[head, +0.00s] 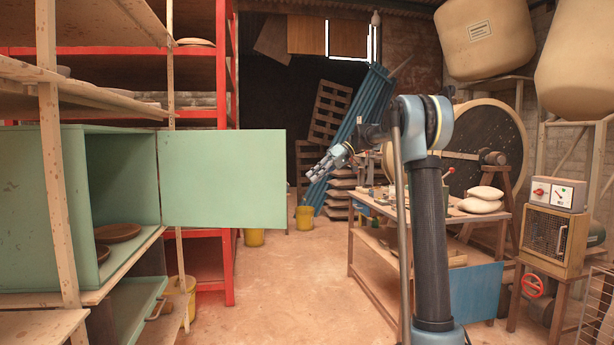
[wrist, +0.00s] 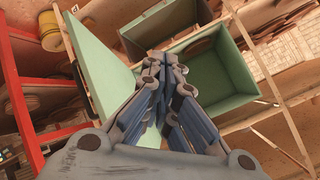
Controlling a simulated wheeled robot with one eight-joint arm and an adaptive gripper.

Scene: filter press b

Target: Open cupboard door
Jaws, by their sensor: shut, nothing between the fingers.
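The green cupboard (head: 36,200) stands on the left shelf in the head view. Its door (head: 224,178) is swung wide open to the right, so the inside shows with a round brown plate (head: 117,233) in it. My gripper (head: 318,172) is shut and empty, in mid-air to the right of the door's free edge, with a gap in the picture. In the wrist view my gripper (wrist: 165,62) points at green panels. A long green panel (wrist: 98,62) lies to its left and an open green box (wrist: 222,80) to its right. I cannot tell the gripper's exact distance from them.
A red shelf rack (head: 229,80) stands behind the door. A workbench (head: 375,206) with clutter stands to the right. The floor between is clear.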

